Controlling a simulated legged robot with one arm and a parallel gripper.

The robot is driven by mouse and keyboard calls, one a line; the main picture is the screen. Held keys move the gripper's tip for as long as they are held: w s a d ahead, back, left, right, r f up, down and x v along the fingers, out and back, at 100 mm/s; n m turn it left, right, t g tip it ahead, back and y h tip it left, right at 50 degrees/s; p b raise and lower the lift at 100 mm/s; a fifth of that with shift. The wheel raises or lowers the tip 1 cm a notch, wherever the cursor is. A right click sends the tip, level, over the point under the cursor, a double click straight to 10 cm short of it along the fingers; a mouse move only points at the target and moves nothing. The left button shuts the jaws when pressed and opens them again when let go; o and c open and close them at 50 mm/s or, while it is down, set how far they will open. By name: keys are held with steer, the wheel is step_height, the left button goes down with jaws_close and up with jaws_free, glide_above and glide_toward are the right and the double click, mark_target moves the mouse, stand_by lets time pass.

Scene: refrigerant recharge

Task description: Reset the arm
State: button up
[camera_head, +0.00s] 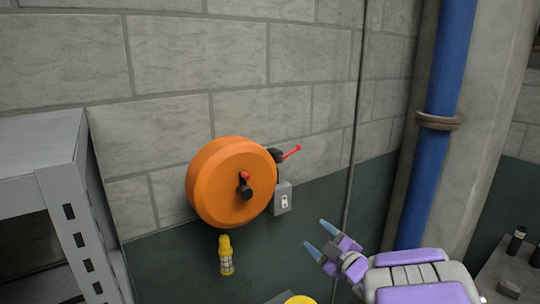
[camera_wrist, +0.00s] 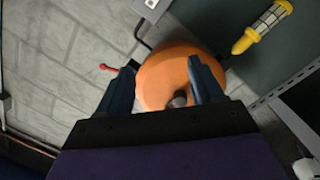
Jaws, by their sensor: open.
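My gripper (camera_head: 325,238) is open and empty in the head view, at the lower middle right, in front of the wall. Its two blue fingers stand apart, and they also show in the wrist view (camera_wrist: 163,80). An orange round reel (camera_head: 222,185) is mounted on the wall to the left of my gripper. It shows between and beyond the fingers in the wrist view (camera_wrist: 165,62), apart from them as far as I can tell. A yellow caged lamp (camera_head: 226,256) hangs below the reel.
A red-handled lever (camera_head: 290,153) and a grey switch box (camera_head: 283,199) sit right of the reel. A blue vertical pipe (camera_head: 437,110) stands at the right. A grey metal shelf (camera_head: 62,190) stands at the left. Part of a yellow round object (camera_head: 299,299) shows at the bottom edge.

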steer(key=s+d+f+m+g+h+b, duration=0.2)
steer(key=s+d+f+m+h, duration=0.1)
steer(key=d+m+h, duration=0.4)
steer(key=s+d+f+m+g+h+b, duration=0.2)
steer(key=s+d+f+m+g+h, duration=0.25)
steer(key=s, duration=0.55)
steer(key=s+a+f+m+g+y+b, duration=0.1)
steer(key=s+a+f+g, duration=0.1)
steer(key=s, duration=0.8)
steer(key=s+a+f+m+g+y+b, duration=0.1)
steer(key=s+a+g, duration=0.4)
steer(key=s, duration=0.5)
steer(key=s+a+f+m+g+y+b, duration=0.1)
steer(key=s+a+f+g, duration=0.3)
steer(key=s, duration=0.7)
steer(key=shift+f+y+b, duration=0.35)
steer(key=shift+f+b, duration=0.3)
steer(key=shift+a, duration=0.1)
